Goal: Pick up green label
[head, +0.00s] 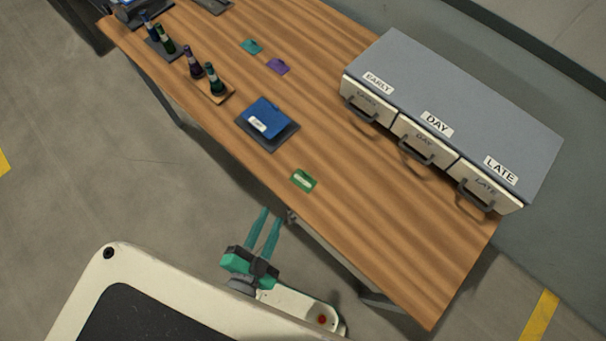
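A green label (303,181) with a pale strip lies flat near the front edge of the wooden table (370,235). A teal label (251,47) lies farther back on the table, with a purple label (277,66) beside it. My gripper (270,212) is off the table's front edge, to the lower left of the green label and apart from it. Its two teal fingers are spread with a gap between them, and nothing shows between them.
A blue item with a white tag sits on a dark tray (283,137) behind the green label. Several dark bottles (193,62) stand on small bases at the left. A grey drawer cabinet (455,98) marked EARLY, DAY and LATE stands at the right. The table right of the green label is clear.

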